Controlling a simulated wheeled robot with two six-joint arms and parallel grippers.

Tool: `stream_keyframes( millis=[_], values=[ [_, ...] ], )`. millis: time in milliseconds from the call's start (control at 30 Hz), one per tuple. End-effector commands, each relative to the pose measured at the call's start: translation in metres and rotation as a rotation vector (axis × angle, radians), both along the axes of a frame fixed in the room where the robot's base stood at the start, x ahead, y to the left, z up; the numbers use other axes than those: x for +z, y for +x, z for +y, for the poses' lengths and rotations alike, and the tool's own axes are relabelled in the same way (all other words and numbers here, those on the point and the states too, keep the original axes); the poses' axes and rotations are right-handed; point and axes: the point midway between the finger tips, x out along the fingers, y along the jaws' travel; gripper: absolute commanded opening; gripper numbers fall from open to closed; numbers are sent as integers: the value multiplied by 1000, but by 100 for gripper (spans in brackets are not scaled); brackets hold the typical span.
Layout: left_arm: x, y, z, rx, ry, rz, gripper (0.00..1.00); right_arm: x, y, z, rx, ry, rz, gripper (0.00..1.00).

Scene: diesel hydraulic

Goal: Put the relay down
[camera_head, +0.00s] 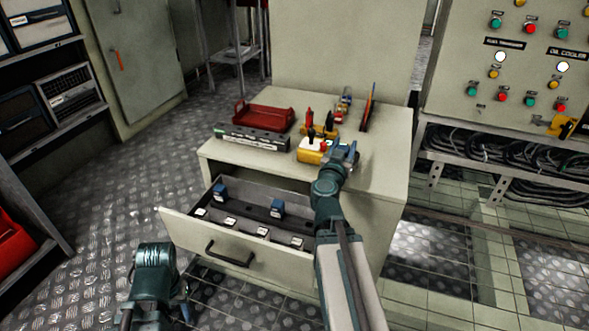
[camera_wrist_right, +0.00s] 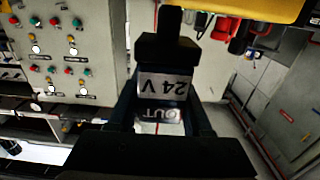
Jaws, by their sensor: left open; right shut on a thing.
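My right gripper (camera_head: 345,152) is shut on a relay (camera_wrist_right: 165,85) just above the cabinet top. In the right wrist view the relay is a dark block between the fingers, with white labels reading "24 V" and "OUT". In the head view my gripper mostly hides it. My left gripper (camera_head: 183,308) is low at the bottom left, in front of the drawer and apart from it; it is open and holds nothing visible. The drawer (camera_head: 180,229) of the cabinet is pulled out, with blue relays (camera_head: 277,208) and several white-labelled sockets inside.
On the cabinet top (camera_head: 222,148) stand a red tray (camera_head: 263,116), a grey labelled rail (camera_head: 252,137), a yellow device (camera_head: 311,151) close to my right gripper, and small tools. A control panel (camera_head: 515,60) stands at right. The cabinet top's front right is clear.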

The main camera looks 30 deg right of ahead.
Motion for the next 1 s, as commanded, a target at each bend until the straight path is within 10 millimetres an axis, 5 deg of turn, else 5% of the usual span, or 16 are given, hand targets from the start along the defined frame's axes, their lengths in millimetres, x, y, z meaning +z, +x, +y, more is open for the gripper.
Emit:
stream_keyframes(
  millis=[600,1000],
  values=[
    [-13,0,0,0,0,-1,50,-13,125,67,4,0,0,0],
    [-16,0,0,0,0,-1,50,-16,139,77,1,0,0,0]
  ],
)
